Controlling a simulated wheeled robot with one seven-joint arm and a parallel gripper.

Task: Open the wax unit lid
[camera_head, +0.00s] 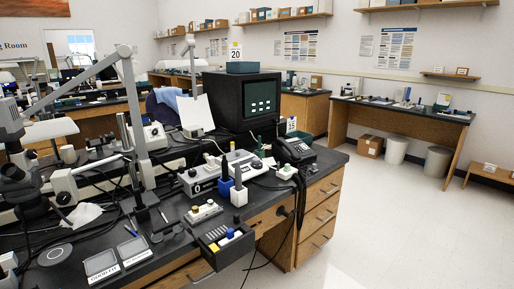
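No thing in view is plainly marked as the wax unit, and I cannot make out a lid for certain. A small beige box (204,212) with small knobs on top lies near the front edge of the bench. Behind it stand a grey-white control unit (200,180) with black knobs and a similar unit (246,165) to its right. Which of these is the wax unit, I cannot tell. My gripper is not in view.
The black bench (172,252) is crowded. Cables hang off the front. The floor (375,225) at right is clear.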

